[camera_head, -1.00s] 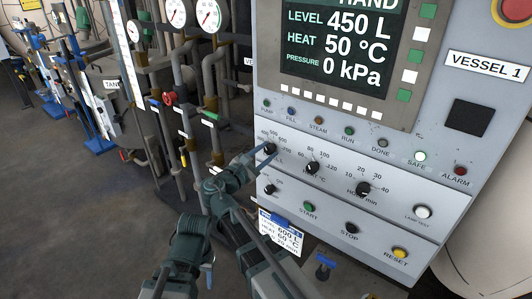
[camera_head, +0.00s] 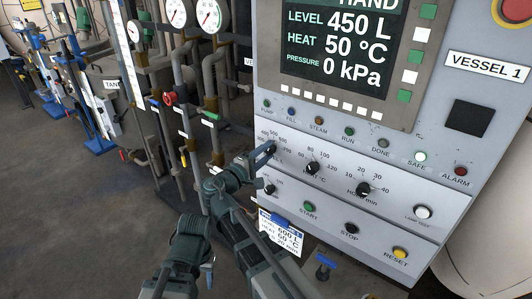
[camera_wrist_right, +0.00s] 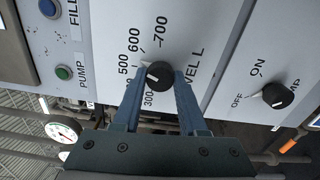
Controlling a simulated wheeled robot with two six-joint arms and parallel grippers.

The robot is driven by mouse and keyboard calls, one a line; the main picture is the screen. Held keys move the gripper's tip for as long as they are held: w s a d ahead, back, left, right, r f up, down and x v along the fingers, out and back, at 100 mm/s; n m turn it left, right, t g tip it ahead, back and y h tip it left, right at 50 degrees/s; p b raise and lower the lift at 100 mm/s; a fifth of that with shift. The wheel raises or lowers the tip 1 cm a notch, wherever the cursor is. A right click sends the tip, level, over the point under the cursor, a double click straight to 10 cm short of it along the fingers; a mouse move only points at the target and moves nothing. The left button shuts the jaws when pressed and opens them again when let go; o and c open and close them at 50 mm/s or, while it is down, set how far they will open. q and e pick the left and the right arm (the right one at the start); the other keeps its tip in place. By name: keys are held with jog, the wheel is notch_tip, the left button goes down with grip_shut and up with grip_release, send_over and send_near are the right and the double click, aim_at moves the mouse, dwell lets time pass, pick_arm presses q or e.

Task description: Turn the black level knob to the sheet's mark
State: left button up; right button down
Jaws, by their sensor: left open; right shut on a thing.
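The black level knob (camera_head: 269,150) is at the upper left of the panel's knob row. In the right wrist view the knob (camera_wrist_right: 160,75) sits between the blue fingertips of my right gripper (camera_wrist_right: 158,84), which is shut on it. Its white line points left, near the 500 side of the scale; the 400 is hidden. In the head view my right gripper (camera_head: 265,154) meets the panel there. The sheet (camera_head: 282,234) hangs at the panel's lower left and reads 600 L and 60 °C. My left gripper (camera_head: 186,280) is low, empty, and away from the panel.
The heat knob (camera_head: 312,168) and hold knob (camera_head: 363,189) are to the right. An off/on knob (camera_wrist_right: 277,95) is nearby. Pipes and gauges (camera_head: 208,15) stand left of the panel.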

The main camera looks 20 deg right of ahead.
jog(key=shift+m, duration=1.7)
jog(key=shift+f+m, duration=0.1)
jog(key=shift+m, duration=0.2)
jog(key=shift+c, duration=2.2)
grip_release()
jog(key=shift+s, duration=0.1)
